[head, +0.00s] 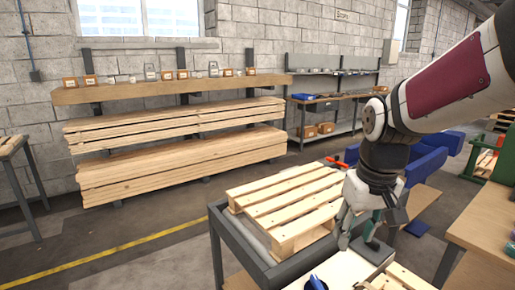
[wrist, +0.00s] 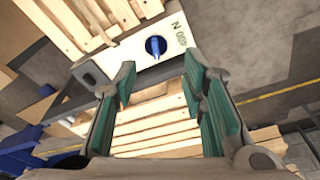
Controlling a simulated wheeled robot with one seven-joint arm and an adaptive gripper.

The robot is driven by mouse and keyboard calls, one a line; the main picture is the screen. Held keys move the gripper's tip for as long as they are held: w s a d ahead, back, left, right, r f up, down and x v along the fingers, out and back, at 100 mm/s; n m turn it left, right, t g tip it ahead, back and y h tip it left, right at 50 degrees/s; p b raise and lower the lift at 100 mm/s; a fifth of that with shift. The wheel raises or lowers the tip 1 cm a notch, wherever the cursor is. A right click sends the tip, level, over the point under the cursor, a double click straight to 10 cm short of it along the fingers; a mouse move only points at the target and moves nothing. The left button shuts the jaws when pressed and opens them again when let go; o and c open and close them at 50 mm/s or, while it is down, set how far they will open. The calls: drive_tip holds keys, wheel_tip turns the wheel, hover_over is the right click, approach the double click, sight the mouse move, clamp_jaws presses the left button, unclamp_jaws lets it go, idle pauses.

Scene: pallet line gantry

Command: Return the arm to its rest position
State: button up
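My arm reaches in from the right in the head view and bends down to my gripper (head: 358,240), which hangs near the right corner of a pallet on a grey cart. In the wrist view my gripper (wrist: 158,80) has its green-padded fingers spread well apart. I see nothing held between them. A pale panel with a blue knob (wrist: 156,46) shows just beyond the fingertips. The blue knob also shows at the bottom edge of the head view (head: 316,284). No rest position is marked in either view.
A slatted wooden pallet (head: 287,205) lies on the grey cart (head: 243,243), left of my gripper. Blue bins (head: 427,160) stand behind my forearm. A wooden-topped table (head: 482,215) is at right. Plank stacks (head: 180,160) line the wall. Floor at front left is clear.

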drive_tip(key=s+r+t+p, duration=0.1)
drive_tip(key=s+r, duration=0.2)
drive_tip(key=s, duration=0.7)
drive_tip(key=s+r+m+t+p, duration=0.1)
drive_tip(key=s+r+p, duration=0.1)
drive_tip(key=s, duration=0.8)
drive_tip(key=shift+v, duration=0.85)
drive_tip(key=shift+s, duration=0.1)
